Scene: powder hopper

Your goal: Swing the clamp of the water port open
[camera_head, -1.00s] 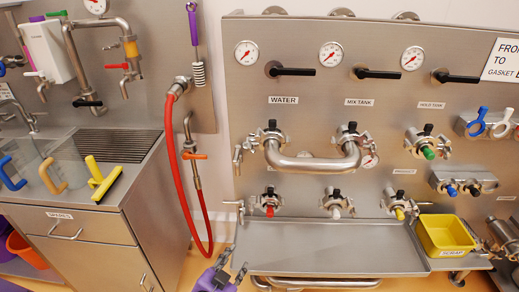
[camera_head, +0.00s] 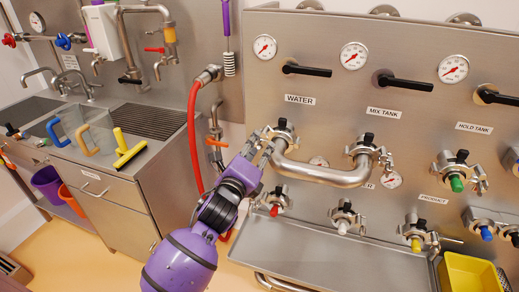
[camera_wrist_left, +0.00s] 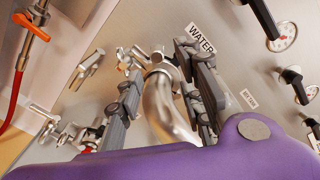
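The water port (camera_head: 284,128) is on the steel panel below the WATER label (camera_head: 299,100). Its clamp (camera_wrist_left: 152,62) sits around the end of the bent steel pipe (camera_head: 325,177). My left gripper (camera_head: 263,140) is at the left side of this port and partly hides the clamp in the head view. In the left wrist view the gripper's two grey fingers (camera_wrist_left: 158,66) are spread apart, with the clamp and pipe bend showing between them. I cannot tell whether a finger touches the clamp. The clamp looks closed, but its fastening is partly hidden. My right gripper is not in view.
A red hose (camera_head: 192,140) hangs left of my left arm, near an orange-handled valve (camera_head: 216,142). Black lever handles (camera_head: 306,70) and gauges are above the ports. Lower ports with coloured caps (camera_head: 274,209) and a steel tray (camera_head: 300,245) are below. A yellow bin (camera_head: 468,275) is at lower right.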

